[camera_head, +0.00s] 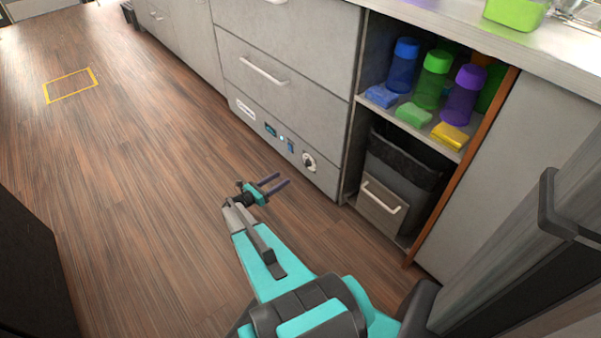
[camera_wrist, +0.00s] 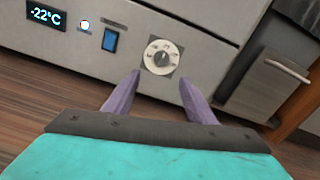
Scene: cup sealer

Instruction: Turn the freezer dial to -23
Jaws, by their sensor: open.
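The freezer dial (camera_head: 309,161) is a round light knob with a dark backing on the low front panel of the grey drawer unit. In the wrist view the dial (camera_wrist: 161,57) shows markings too small to read. The display (camera_wrist: 46,15) reads -22°C; it also shows in the head view (camera_head: 270,130). My gripper (camera_head: 278,183) is open and empty, low in front of the panel. In the wrist view its two purple fingers (camera_wrist: 160,82) point toward the dial, one to each side and short of it. They appear apart from the dial.
A lit white indicator (camera_wrist: 85,25) and a blue switch (camera_wrist: 110,40) sit left of the dial. To the right are a bin (camera_head: 384,209) in an open cabinet and a shelf with bottles and sponges. Wooden floor (camera_head: 130,160) at left is clear.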

